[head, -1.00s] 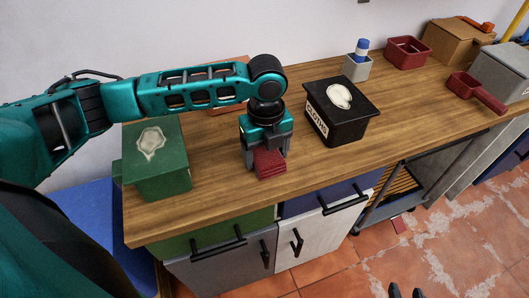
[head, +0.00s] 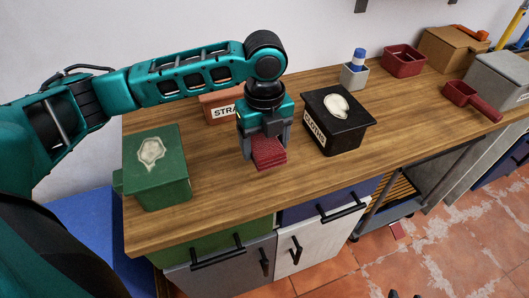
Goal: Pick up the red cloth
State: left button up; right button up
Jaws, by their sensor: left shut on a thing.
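The red cloth (head: 269,153) is a small folded stack with visible layers. It is in the head view, near the front of the wooden worktop. My left gripper (head: 265,143) points down from above and is shut on the cloth, with a dark finger on each side of it. The cloth appears to be slightly above the worktop, though the gap under it is hard to judge.
A green box (head: 156,168) stands to the left and a black labelled box (head: 338,121) to the right. An orange-brown labelled box (head: 220,106) is behind my gripper. A grey holder (head: 354,75), red bin (head: 404,57) and red scoop (head: 472,99) stand further right on the wooden worktop (head: 215,215).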

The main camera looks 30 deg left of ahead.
aim_at(265, 142)
pick_arm(q)
notch_tip(265, 142, up, 14)
jog(key=p, duration=0.1)
jog(key=shift+p, duration=0.4)
jog(key=shift+f, duration=0.1)
jog(key=o, duration=0.5)
jog(key=shift+c, duration=0.2)
jog(key=c, duration=0.3)
